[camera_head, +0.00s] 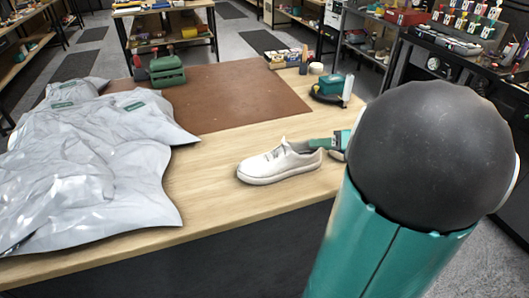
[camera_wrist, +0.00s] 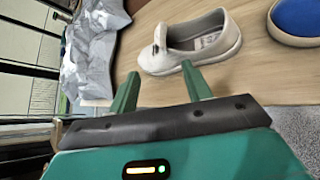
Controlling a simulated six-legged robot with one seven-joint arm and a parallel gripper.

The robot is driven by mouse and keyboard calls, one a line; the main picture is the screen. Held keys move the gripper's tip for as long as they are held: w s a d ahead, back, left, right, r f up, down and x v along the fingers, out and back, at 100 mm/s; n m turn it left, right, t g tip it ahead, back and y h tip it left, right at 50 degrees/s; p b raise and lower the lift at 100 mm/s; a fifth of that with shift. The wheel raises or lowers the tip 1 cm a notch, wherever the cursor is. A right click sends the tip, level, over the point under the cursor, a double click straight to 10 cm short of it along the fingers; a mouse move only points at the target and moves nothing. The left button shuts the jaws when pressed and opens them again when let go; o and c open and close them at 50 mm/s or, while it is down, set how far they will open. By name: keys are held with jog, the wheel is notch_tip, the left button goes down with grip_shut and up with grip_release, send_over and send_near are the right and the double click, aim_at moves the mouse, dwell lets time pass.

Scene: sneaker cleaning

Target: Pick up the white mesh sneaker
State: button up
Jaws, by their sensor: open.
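The white mesh sneaker (camera_head: 276,168) rests upright on the wooden table near its front edge, toe to the left. In the wrist view the same sneaker (camera_wrist: 215,50) lies beyond my fingertips, with its open collar visible. My gripper (camera_wrist: 160,70) is open, its two green fingers spread with nothing between them. In the head view my gripper (camera_head: 318,143) is at the heel end of the sneaker and partly hidden by my arm. I cannot tell whether a finger touches the shoe.
Crumpled grey plastic bags (camera_head: 85,160) cover the table's left. A brown mat (camera_head: 225,95) lies behind the sneaker. A blue shoe (camera_wrist: 300,18) is beside the sneaker in the wrist view. A green box (camera_head: 167,70) and a teal item (camera_head: 330,85) stand farther back.

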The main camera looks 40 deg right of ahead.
send_near(281, 156)
jog(key=w+d, duration=0.2)
jog(key=w, duration=0.1)
jog(key=shift+w+r+x, duration=0.1)
jog(key=shift+r+x, duration=0.1)
jog(key=shift+x, duration=1.25)
jog(key=shift+w+r+x, duration=0.1)
jog(key=shift+r+x, duration=0.05)
jog(key=shift+x, duration=1.3)
grip_shut()
